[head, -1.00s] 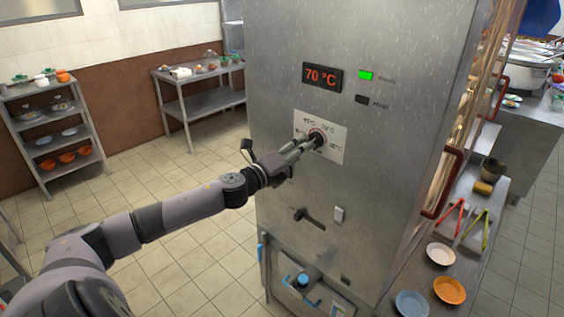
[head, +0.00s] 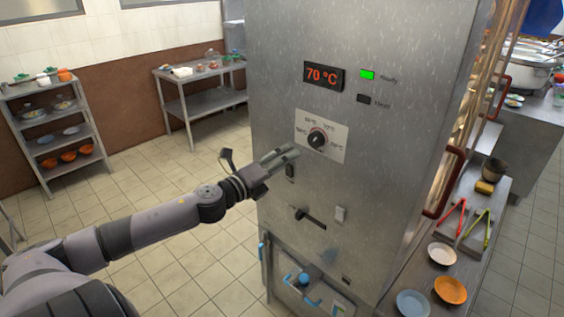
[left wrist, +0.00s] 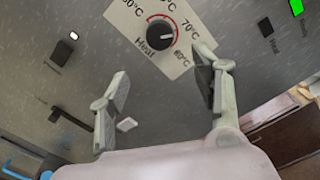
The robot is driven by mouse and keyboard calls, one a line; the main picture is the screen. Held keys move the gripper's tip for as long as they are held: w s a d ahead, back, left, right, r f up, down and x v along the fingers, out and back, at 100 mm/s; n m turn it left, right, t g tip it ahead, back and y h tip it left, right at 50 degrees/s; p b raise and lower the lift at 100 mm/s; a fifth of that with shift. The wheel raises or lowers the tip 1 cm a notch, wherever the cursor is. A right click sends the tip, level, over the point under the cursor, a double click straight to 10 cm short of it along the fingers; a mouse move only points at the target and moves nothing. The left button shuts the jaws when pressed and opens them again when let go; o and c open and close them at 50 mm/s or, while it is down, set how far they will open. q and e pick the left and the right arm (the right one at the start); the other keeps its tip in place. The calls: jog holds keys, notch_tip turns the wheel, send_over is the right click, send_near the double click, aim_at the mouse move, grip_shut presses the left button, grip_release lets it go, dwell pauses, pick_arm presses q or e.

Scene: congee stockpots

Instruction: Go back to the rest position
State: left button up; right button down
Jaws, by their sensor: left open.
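My left gripper (head: 286,160) is open and empty in front of the steel cabinet (head: 400,130), below and left of the heat knob. Its two fingers also show in the left wrist view (left wrist: 160,95), spread apart, touching nothing that I can see. The black heat knob (head: 317,139) sits on a white dial plate; it also shows in the left wrist view (left wrist: 160,35) with temperature marks around it. The display (head: 323,76) reads 70 °C and a green Ready light (head: 367,75) is lit. My right gripper is not in view.
A dark lever (head: 310,217) and blue-handled parts (head: 303,280) are lower on the cabinet. A side counter (head: 465,245) holds tongs, bowls and a pot on the right. A shelf rack (head: 50,125) and a steel table (head: 200,90) stand at the back left. Open tiled floor lies between.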

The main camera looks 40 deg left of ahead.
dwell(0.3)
pick_arm(q)
jog(key=s+a+f+n+g+y+b, duration=0.1)
jog(key=a+f+n+y, duration=0.15)
jog(key=f, duration=0.55)
jog(key=s+a+f+n+g+y, duration=0.1)
jog(key=s+a+f+n+g, duration=0.15)
jog(key=f, duration=0.55)
jog(key=s+a+f+n+g+y+b, duration=0.1)
jog(key=a+f+n, duration=0.25)
jog(key=f, duration=0.45)
jog(key=s+f+n+g, duration=0.15)
jog(key=s+f, duration=0.25)
jog(key=f, duration=0.4)
jog(key=s+d+f+n+g, duration=0.1)
jog(key=s+f+n, duration=0.15)
jog(key=f, duration=0.45)
jog(key=s+f+n+g, duration=0.2)
jog(key=s+f, duration=0.3)
jog(key=f, duration=0.3)
jog(key=s+d+f+n+g+h+b, duration=0.1)
jog(key=s+d+f+n+g, duration=0.3)
jog(key=s+d+f, duration=0.9)
jog(key=s+d+f+n+g+h+b, duration=0.2)
jog(key=s+d+f+n+g, duration=0.2)
jog(key=s+d+f, duration=0.8)
jog(key=s+d, duration=0.2)
jog(key=s, duration=0.6)
jog(key=shift+f, duration=0.4)
jog(key=shift+d, duration=0.1)
